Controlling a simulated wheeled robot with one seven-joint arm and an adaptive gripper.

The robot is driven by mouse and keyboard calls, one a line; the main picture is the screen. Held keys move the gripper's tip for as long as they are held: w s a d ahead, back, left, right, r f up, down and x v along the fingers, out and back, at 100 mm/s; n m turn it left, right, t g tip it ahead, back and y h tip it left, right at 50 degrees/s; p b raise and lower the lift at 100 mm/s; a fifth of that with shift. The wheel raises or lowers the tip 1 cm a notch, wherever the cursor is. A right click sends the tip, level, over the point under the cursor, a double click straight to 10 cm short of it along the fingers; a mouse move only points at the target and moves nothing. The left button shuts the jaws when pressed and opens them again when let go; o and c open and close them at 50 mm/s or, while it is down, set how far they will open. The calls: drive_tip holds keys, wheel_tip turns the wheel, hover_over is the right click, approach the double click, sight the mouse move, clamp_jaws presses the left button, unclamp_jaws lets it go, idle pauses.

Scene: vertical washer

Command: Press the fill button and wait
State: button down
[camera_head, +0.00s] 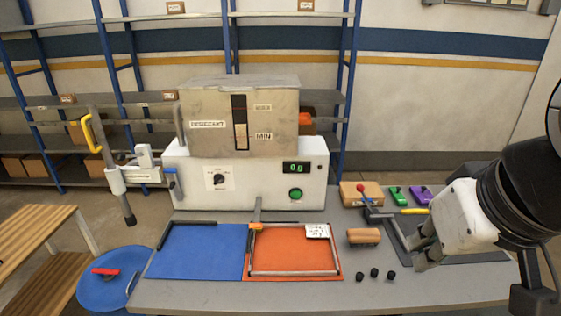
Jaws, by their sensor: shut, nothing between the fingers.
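The washer is a white base (180,180) with a grey metal tank (210,105) on top, at the back of the grey table. The tank front has a dark level strip, and labels that seem to mark a maximum and a minimum. A green button (295,194) sits on the right of the white panel, below a small display (296,168) with green digits. A black knob (218,180) sits on the panel's left part. My gripper (420,262) is shut and empty, low over the table's right part, well right of and in front of the green button. Nothing covers the button.
A blue mat (195,252) and an orange mat (290,254) with a metal frame lie in front of the washer. A blue round tray (98,296) stands left.

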drive_tip(key=w+a+f+g+b, duration=0.1)
drive_tip(key=w+f, duration=0.4)
drive_tip(key=w, duration=0.4)
drive_tip(key=w+a+f, duration=0.2)
drive_tip(key=w+f, duration=0.2)
drive_tip(key=w, duration=0.4)
drive_tip(key=w+a+f+m+y+b, duration=0.1)
drive_tip(key=w+a+f+m+y, duration=0.2)
drive_tip(key=w+f, duration=0.7)
drive_tip(key=w+a+f+m+y+b, duration=0.1)
drive_tip(key=w+a+f+m+y, duration=0.15)
drive_tip(key=w+a+f, duration=0.65)
drive_tip(key=w+d+f+m+t, duration=0.1)
drive_tip(key=w+f+m, duration=0.1)
drive_tip(key=w, duration=0.1)
drive_tip(key=w+d+f+m+t+y, duration=0.1)
drive_tip(key=w+f+m+t, duration=0.1)
drive_tip(key=w+m, duration=0.1)
drive_tip(key=w+d+f+m+t+y, duration=0.1)
drive_tip(key=w+f+m+t, duration=0.1)
drive_tip(key=w+f, duration=0.1)
drive_tip(key=shift+w+d+m+y, duration=0.1)
drive_tip(key=shift+d+m+y, duration=0.15)
drive_tip(key=shift+d, duration=0.1)
drive_tip(key=shift+w+d+m+t, duration=0.3)
drive_tip(key=shift+w+d+m, duration=0.15)
drive_tip(key=shift+w+m, duration=0.15)
